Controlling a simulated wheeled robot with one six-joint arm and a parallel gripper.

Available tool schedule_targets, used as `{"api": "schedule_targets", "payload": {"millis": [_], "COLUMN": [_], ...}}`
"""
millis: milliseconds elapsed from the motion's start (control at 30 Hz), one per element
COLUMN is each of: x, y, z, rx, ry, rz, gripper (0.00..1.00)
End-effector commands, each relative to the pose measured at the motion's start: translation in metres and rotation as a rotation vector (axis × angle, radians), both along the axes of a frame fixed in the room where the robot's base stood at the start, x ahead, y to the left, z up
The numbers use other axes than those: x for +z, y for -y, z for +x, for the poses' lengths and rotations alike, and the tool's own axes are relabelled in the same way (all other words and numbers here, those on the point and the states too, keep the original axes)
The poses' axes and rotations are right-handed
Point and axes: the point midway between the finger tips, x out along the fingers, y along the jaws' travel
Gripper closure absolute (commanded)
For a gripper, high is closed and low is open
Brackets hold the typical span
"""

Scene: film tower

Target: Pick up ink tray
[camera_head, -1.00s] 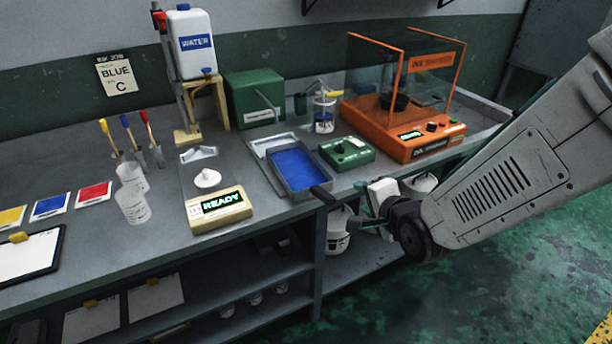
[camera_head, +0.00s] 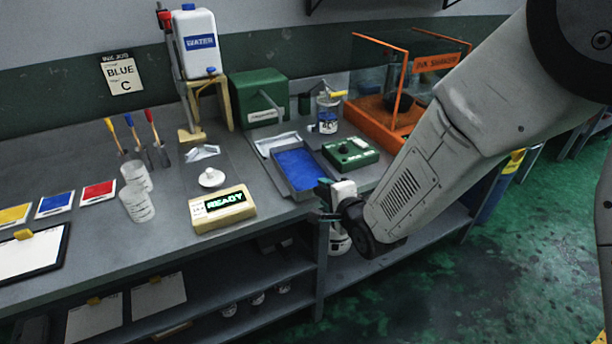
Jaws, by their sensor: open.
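The ink tray (camera_head: 297,169) is a shallow grey rectangular tray with blue ink in it. It rests on the bench near the front edge, left of the green box with a knob. My gripper (camera_head: 324,194) is open at the tray's near end, where the dark handle sticks out over the bench edge. The handle is mostly hidden behind the gripper. I cannot tell whether the jaws are around the handle or touching it.
A scale reading READY (camera_head: 223,208) stands left of the tray. The green knob box (camera_head: 350,153) is close on its right. The orange ink shaker (camera_head: 385,118) is behind my arm. A water tank (camera_head: 195,45) stands at the back. Beakers (camera_head: 138,203) stand further left.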

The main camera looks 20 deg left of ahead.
Motion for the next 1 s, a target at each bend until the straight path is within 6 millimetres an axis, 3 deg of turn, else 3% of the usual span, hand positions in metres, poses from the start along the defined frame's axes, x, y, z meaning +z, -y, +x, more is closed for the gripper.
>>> {"api": "schedule_targets", "payload": {"millis": [167, 300, 333, 1000], "x": [0.0002, 0.0002, 0.0002, 0.0000], "y": [-0.0002, 0.0000, 0.0000, 0.0005], "z": [0.0000, 0.0000, 0.0000, 0.0001], "rx": [0.000, 0.000, 0.000, -0.001], "ry": [0.000, 0.000, 0.000, 0.000], "rz": [0.000, 0.000, 0.000, -0.001], "gripper": [0.58, 0.97, 1.00, 1.00]}}
